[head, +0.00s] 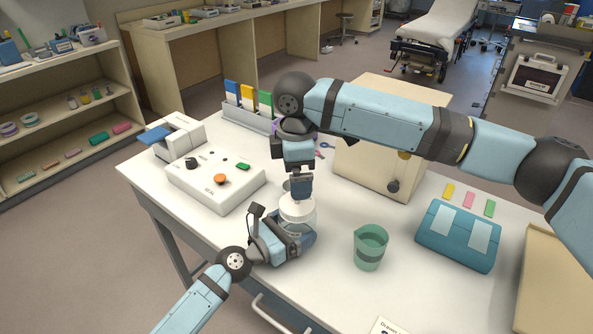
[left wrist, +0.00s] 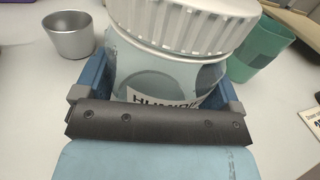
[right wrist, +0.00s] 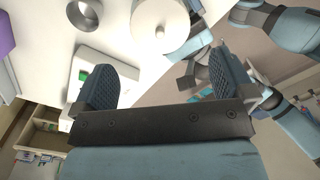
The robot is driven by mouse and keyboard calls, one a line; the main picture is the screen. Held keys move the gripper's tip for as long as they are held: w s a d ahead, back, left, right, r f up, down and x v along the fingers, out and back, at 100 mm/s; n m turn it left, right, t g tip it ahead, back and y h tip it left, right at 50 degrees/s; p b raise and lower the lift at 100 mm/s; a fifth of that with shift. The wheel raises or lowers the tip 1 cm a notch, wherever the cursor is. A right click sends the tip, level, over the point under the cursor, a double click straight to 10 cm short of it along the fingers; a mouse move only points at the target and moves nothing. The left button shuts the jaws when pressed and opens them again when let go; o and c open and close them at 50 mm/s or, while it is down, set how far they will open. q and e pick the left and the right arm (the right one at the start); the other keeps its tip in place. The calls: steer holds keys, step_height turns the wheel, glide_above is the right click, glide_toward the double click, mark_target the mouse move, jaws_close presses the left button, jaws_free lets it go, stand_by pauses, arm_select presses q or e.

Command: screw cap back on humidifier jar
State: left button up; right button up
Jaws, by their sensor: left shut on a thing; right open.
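The humidifier jar (head: 292,229) is a clear jar with a printed label, upright at the table's front edge. Its label shows in the left wrist view (left wrist: 165,98). My left gripper (head: 290,240) is shut around the jar's body. The white ribbed cap (left wrist: 185,22) sits on the jar's mouth; how far it is threaded cannot be told. The cap also shows in the head view (head: 297,209) and the right wrist view (right wrist: 160,22). My right gripper (right wrist: 165,80) is open and empty, pointing down just above the cap, which lies beyond its fingertips.
A metal cup (left wrist: 70,35) stands close behind the jar. A green beaker (head: 370,250) stands to its right. A white control box (head: 212,185) is at the left, a beige box (head: 375,160) behind, and a blue pouch (head: 458,237) at the right. Table between beaker and pouch is clear.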

mark_target(297, 202)
steer(key=shift+f, duration=0.1)
steer(key=shift+f, duration=3.95)
steer(key=c, duration=0.9)
steer(key=o, duration=0.9)
steer(key=shift+r, duration=0.1)
step_height(297, 202, up, 12)
